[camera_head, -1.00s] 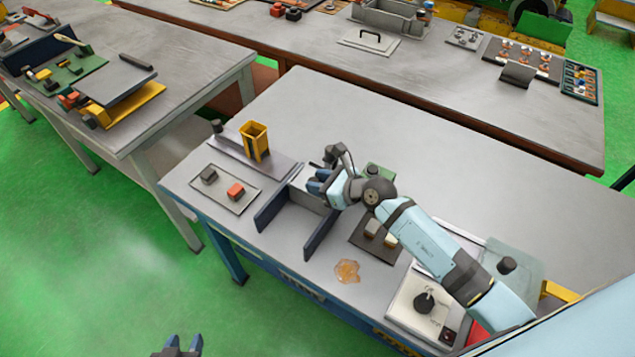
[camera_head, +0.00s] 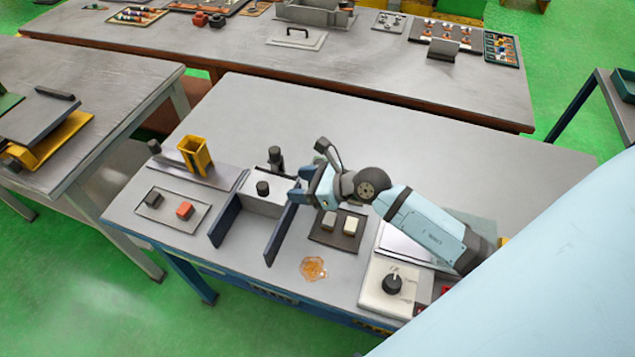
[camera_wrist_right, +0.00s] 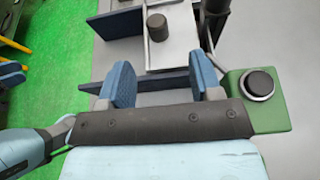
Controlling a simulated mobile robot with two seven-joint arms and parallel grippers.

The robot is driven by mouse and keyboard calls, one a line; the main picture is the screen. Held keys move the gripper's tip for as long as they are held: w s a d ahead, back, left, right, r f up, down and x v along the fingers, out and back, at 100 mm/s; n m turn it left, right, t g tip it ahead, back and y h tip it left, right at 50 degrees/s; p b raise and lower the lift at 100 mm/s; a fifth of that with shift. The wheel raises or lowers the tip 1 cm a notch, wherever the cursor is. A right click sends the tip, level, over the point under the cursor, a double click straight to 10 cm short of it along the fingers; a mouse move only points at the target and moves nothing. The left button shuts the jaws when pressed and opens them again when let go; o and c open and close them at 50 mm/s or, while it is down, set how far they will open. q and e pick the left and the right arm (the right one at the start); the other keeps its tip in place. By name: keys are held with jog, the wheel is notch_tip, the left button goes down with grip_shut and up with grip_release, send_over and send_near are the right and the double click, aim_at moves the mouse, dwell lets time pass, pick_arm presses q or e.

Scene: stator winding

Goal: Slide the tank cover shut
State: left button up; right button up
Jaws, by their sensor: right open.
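A pale grey plate (camera_head: 255,203) with a short black knob (camera_head: 263,188) lies at the back between two dark blue upright walls; it also shows in the wrist view, where the knob (camera_wrist_right: 157,27) stands ahead of my fingers. A translucent pale green sheet (camera_head: 478,224) is at the right, mostly hidden behind my arm. I cannot tell for certain which of these is the tank cover. My right gripper (camera_head: 306,187) is open and empty, to the right of the knob and apart from it. Its blue fingers (camera_wrist_right: 166,85) also show in the wrist view.
The blue walls (camera_head: 224,222) stand left of my gripper. A green box with a black button (camera_wrist_right: 262,90) is close beside it. A dark pad (camera_head: 322,238) with two blocks, an amber puddle (camera_head: 313,268) and a dial box (camera_head: 376,300) lie in front. The table's back is clear.

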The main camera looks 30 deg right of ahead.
jog(key=v, duration=0.4)
jog(key=shift+s+d+r, duration=0.1)
jog(key=shift+s+d, duration=0.05)
dwell(0.4)
